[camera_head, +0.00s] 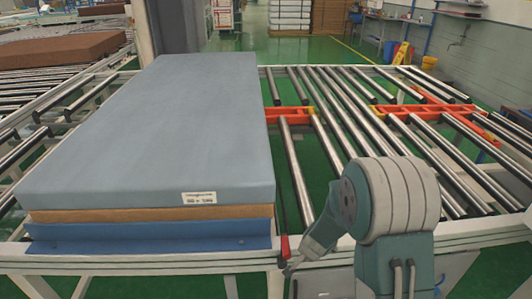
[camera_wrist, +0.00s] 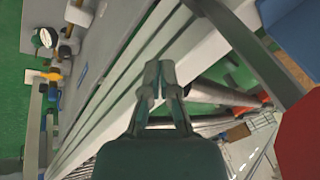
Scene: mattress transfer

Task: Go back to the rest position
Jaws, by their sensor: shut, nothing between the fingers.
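A blue-grey mattress (camera_head: 150,130) lies flat on the roller conveyor on the left side of the head view, with a white label on its front edge. A brown layer (camera_head: 150,214) and a blue base (camera_head: 150,235) show under it. My gripper (camera_wrist: 161,78) is shut with nothing between its fingers in the wrist view. In the head view my gripper (camera_head: 289,268) is small and partly unclear, low at the conveyor's front rail, right of the mattress's front corner and apart from it.
The conveyor's metal rollers (camera_head: 350,120) to the right of the mattress are bare. Orange-red parts (camera_head: 400,112) sit among them. A brown mattress (camera_head: 60,50) lies on another conveyor at far left. A yellow bucket (camera_head: 402,53) stands by the back right wall. Green floor shows behind.

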